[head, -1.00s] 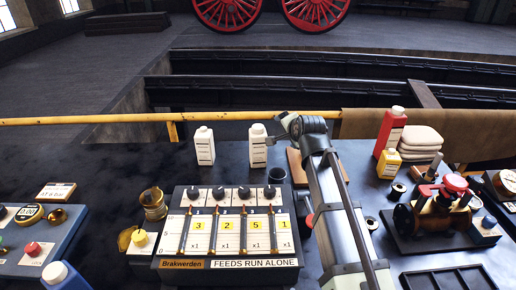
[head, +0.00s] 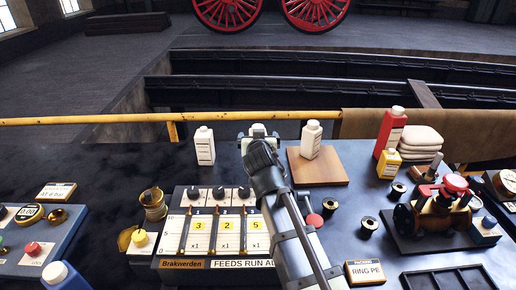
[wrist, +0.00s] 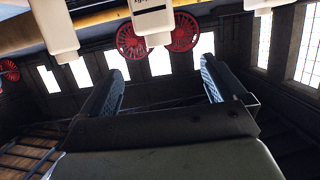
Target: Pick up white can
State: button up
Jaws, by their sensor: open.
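Three white cans stand on the dark bench in the head view. One can (head: 204,147) is at the left, and one (head: 311,141) stands on a wooden board at the right. The middle can (head: 258,129) is mostly hidden behind my gripper (head: 259,141), with only its top showing. The wrist view shows the cans inverted along its top edge. The middle can (wrist: 149,18) lies roughly in line with the gap between my fingers (wrist: 161,68), beyond their tips. My gripper is open, with nothing between its fingers.
To the right are a wooden board (head: 320,168), a red bottle (head: 390,133), a yellow bottle (head: 386,164), folded cloths (head: 421,140) and a brass machine (head: 440,212). A yellow rail (head: 100,119) runs behind the bench.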

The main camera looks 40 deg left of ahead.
aim_at(257, 126)
jog(key=x, duration=1.1)
jog(key=shift+w+a, duration=0.1)
jog(key=shift+w+a+f, duration=0.25)
jog(key=shift+w+a, duration=0.05)
grip_shut()
dwell(0.8)
jog(key=shift+r, duration=0.1)
